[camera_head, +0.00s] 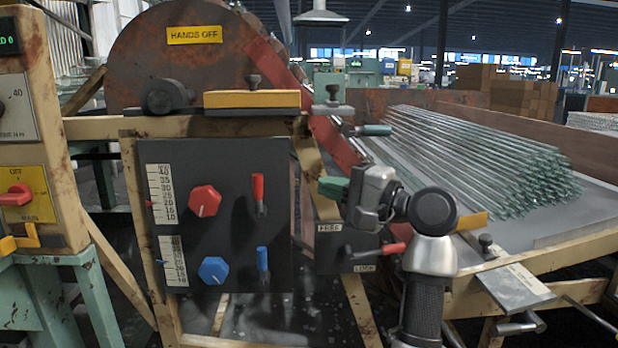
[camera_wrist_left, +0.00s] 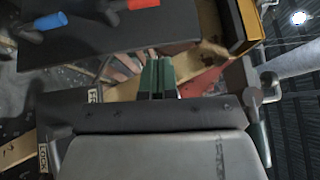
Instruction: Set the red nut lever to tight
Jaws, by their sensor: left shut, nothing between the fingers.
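On the black panel (camera_head: 230,172), a red-handled lever (camera_head: 258,190) stands upright, its handle at the top, right of a red hexagonal knob (camera_head: 204,201). I see no readable "tight" mark beside it. The red lever handle also shows at the top of the left wrist view (camera_wrist_left: 143,3). My left gripper (camera_head: 332,188) is right of the lever and apart from it, its green fingers pointing left. In the left wrist view its green fingers (camera_wrist_left: 157,75) are together and empty. My right gripper is not in view.
Below are a blue hexagonal knob (camera_head: 214,270) and an upright blue lever (camera_head: 263,262). Another red-handled lever (camera_head: 391,249) sits by a "LOCK" label, under my arm. A red sloping bar (camera_head: 335,143) and beige frame (camera_head: 313,180) stand near my gripper. Glass tubes (camera_head: 480,165) lie right.

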